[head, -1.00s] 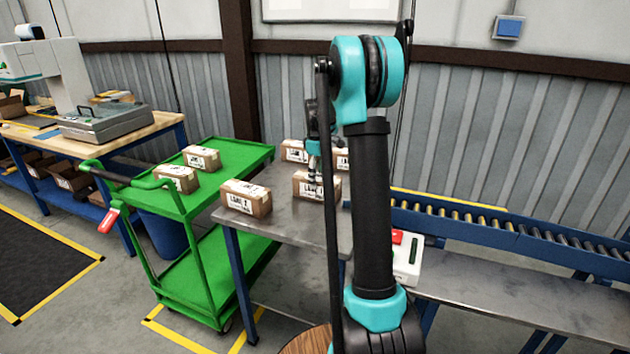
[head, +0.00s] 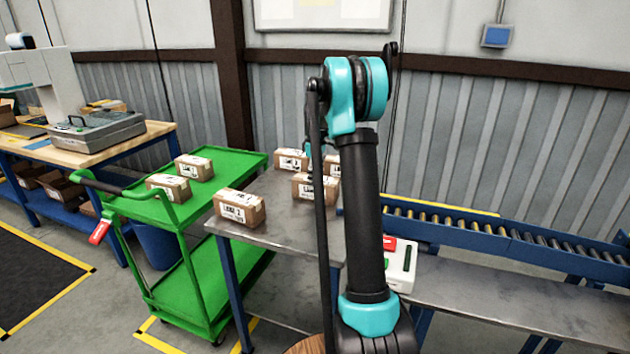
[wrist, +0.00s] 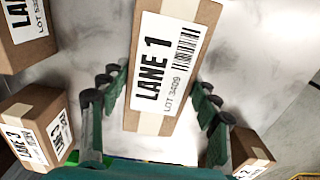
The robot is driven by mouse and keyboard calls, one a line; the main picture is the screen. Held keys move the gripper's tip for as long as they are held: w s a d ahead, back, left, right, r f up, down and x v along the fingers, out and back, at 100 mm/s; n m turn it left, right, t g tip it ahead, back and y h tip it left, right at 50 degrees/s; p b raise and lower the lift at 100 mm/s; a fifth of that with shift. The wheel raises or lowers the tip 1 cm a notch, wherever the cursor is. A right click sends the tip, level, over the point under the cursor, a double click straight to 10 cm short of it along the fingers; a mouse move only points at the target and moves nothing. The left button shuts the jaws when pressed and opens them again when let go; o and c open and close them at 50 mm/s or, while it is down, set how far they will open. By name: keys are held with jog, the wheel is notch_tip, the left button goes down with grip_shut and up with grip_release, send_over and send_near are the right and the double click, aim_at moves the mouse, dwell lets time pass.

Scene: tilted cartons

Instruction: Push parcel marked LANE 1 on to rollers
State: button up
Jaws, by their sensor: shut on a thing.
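The LANE 1 parcel (wrist: 168,70), a brown carton with a white label and barcode, lies between my gripper's (wrist: 160,88) fingers in the wrist view. It looks slightly tilted in that picture. The gripper is shut on it, with fingers along both sides. In the head view this parcel (head: 302,188) is on the grey metal table (head: 285,222), partly hidden by my arm. My gripper is mostly hidden behind the arm there. The rollers (head: 450,222) run in a blue frame to the right of the table.
A LANE 2 parcel (head: 238,208) stands at the table's front left. Behind are a LANE 3 parcel (wrist: 38,128) and another parcel (wrist: 25,32), both left in the wrist view. A green cart (head: 205,200) with two parcels stands left. A white-and-red box (head: 400,265) sits by the rollers.

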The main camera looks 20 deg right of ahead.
jog(key=o, duration=0.9)
jog(key=shift+o, duration=0.2)
jog(key=shift+r, duration=0.1)
